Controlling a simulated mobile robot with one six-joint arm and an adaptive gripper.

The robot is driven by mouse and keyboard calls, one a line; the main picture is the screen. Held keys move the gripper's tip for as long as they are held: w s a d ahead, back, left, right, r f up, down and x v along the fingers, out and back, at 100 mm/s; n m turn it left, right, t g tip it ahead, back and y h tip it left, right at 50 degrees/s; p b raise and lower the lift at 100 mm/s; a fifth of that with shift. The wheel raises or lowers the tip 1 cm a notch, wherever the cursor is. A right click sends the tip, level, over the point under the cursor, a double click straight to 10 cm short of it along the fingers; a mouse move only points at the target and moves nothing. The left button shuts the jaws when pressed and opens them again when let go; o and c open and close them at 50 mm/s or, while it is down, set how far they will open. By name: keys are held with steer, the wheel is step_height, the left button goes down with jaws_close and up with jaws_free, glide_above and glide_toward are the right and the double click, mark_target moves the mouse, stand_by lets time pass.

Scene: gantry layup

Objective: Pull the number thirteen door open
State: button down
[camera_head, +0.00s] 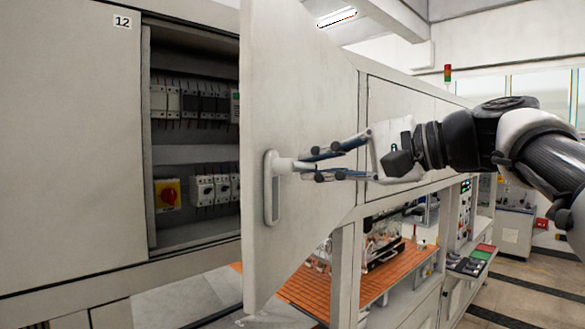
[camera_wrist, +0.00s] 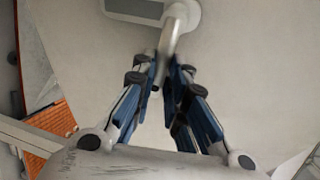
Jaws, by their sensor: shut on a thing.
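A pale cabinet door (camera_head: 300,110) stands swung well out from its compartment. No number shows on its visible face. Its handle has a grey backplate (camera_head: 270,205) and a short lever; in the wrist view the curved lever (camera_wrist: 172,38) runs down between my fingers. My gripper (camera_head: 308,165) is shut on the lever's end, and the gripper (camera_wrist: 164,78) also shows in the wrist view. The opened compartment (camera_head: 195,150) holds rows of breakers and a red rotary switch on a yellow plate (camera_head: 167,195).
A closed door marked 12 (camera_head: 70,150) is left of the opening. More closed panels (camera_head: 395,125) continue to the right behind my gripper. An orange work surface (camera_head: 310,292) lies below the door. Open floor (camera_head: 530,290) shows at lower right.

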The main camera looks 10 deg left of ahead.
steer(key=d, duration=0.3)
steer(key=shift+s+d+r, duration=0.2)
steer(key=shift+s+r, duration=0.05)
steer(key=shift+a, duration=0.35)
steer(key=c, duration=2)
jaws_free()
steer(key=shift+c, duration=0.2)
steer(key=o, duration=0.4)
steer(key=shift+w+d+f, duration=0.1)
steer(key=shift+w+d, duration=0.15)
steer(key=shift+w, duration=0.05)
steer(key=shift+o, duration=0.2)
steer(key=shift+s+a, duration=0.2)
steer(key=shift+d, duration=0.1)
steer(key=shift+d, duration=0.2)
steer(key=v, duration=1.1)
steer(key=shift+s+d, duration=0.2)
steer(key=shift+s, duration=0.05)
